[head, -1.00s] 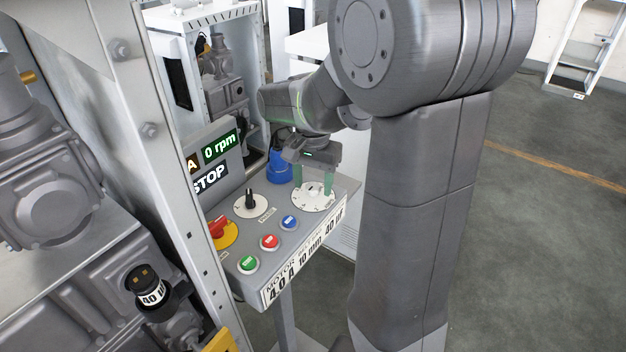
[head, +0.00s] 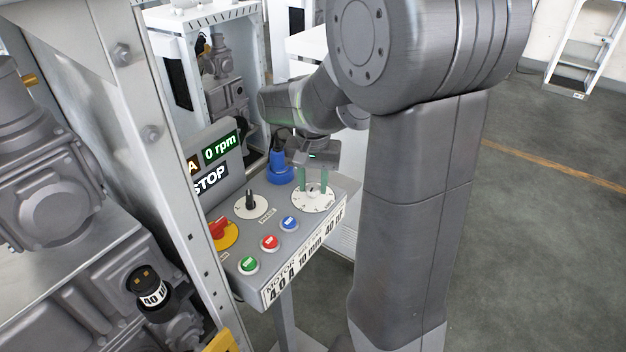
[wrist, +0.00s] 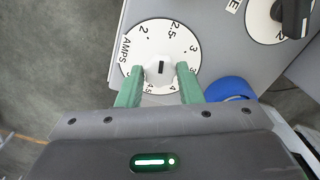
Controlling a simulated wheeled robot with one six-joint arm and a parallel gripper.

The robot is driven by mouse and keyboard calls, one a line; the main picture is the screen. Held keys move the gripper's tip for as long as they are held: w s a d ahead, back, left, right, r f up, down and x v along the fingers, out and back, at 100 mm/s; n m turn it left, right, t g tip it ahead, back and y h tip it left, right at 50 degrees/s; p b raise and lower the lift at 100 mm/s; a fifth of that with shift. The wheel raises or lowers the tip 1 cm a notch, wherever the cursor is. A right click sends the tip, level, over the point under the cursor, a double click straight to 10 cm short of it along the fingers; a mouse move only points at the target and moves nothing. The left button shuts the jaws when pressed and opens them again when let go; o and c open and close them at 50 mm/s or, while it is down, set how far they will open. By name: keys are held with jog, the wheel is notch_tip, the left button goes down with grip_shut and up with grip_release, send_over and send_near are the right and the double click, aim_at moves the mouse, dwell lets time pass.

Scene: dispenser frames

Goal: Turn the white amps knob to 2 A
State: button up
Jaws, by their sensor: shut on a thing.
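The white amps knob (wrist: 158,75) stands on a round white dial (wrist: 180,48) marked AMPS, with 2, 2.5 and 3 readable on its far side. A short black line on the knob runs straight up and down in the wrist view; I cannot tell the exact value it marks. My gripper (wrist: 159,84) has its two green fingers on either side of the knob, shut on it. In the head view my gripper (head: 313,183) reaches down over the dial (head: 325,203) at the panel's right end. The fingers hide part of the lower numbers.
The grey panel (head: 243,272) also carries a black knob on a white dial (head: 251,205), a red-and-yellow switch (head: 220,233), and green, red and blue buttons (head: 289,223). A blue part (head: 280,172) stands close behind the amps dial. A display (head: 221,146) reads 0 rpm and STOP.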

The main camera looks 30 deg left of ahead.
aim_at(313, 187)
jog(key=n, duration=0.5)
jog(key=shift+n+p, duration=0.4)
dwell(0.3)
jog(key=o, duration=1)
jog(key=shift+c, duration=0.2)
notch_tip(313, 187, up, 14)
jog(key=shift+f, duration=0.2)
